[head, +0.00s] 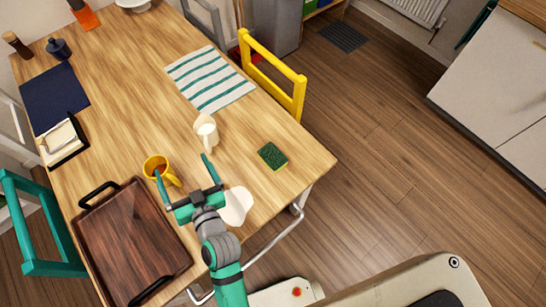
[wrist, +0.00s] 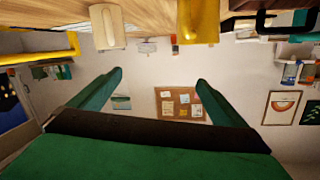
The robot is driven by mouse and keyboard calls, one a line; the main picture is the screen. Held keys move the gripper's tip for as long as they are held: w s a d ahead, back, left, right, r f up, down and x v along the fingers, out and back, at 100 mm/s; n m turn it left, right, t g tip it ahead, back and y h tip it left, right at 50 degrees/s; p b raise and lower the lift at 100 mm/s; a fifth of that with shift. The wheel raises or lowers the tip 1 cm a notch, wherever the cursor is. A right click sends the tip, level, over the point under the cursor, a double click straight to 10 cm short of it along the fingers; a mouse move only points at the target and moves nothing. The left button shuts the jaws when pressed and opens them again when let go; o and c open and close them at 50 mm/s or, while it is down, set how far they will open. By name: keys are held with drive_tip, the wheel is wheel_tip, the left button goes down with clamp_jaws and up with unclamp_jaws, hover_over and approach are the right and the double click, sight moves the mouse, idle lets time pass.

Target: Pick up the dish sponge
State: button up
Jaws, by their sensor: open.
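The dish sponge (head: 272,156) lies flat on the wooden table near its right edge in the head view. It is dark green on top with a yellow lower part. My gripper (head: 182,168) is open and empty, left of the sponge and apart from it, near the yellow mug. In the wrist view my gripper's two green fingers (wrist: 157,92) are spread, with nothing between them but the far wall. The sponge does not show in the wrist view.
A yellow mug (head: 157,168), a white pitcher (head: 206,132) and a white item (head: 236,206) stand close to my gripper. A dark wooden tray (head: 131,240) lies at the left. A striped cloth (head: 208,77) lies farther back. Bare tabletop surrounds the sponge.

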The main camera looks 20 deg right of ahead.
drive_tip(key=w+a+r+n+g+y, duration=0.2)
drive_tip(key=w+r+n+g+y, duration=0.1)
drive_tip(key=w+r+n, duration=0.3)
drive_tip(key=w+a+r+n+g+y, duration=0.2)
drive_tip(key=w+a+r+n+y, duration=0.15)
drive_tip(key=w+n, duration=0.35)
drive_tip(key=n+g+h, duration=0.9)
drive_tip(key=g+h, duration=0.1)
drive_tip(key=g, duration=0.1)
hover_over(272, 155)
wheel_tip(272, 155, down, 10)
drive_tip(key=r, duration=0.1)
drive_tip(key=f, duration=0.3)
drive_tip(key=s+f, duration=0.1)
drive_tip(key=f, duration=0.1)
drive_tip(key=shift+d, duration=0.1)
drive_tip(key=shift+w+f, duration=0.2)
drive_tip(key=shift+f, duration=1.2)
drive_tip(key=shift+w+f, duration=0.15)
drive_tip(key=shift+f, duration=1.25)
drive_tip(key=shift+w, duration=0.1)
drive_tip(key=c, duration=1.1)
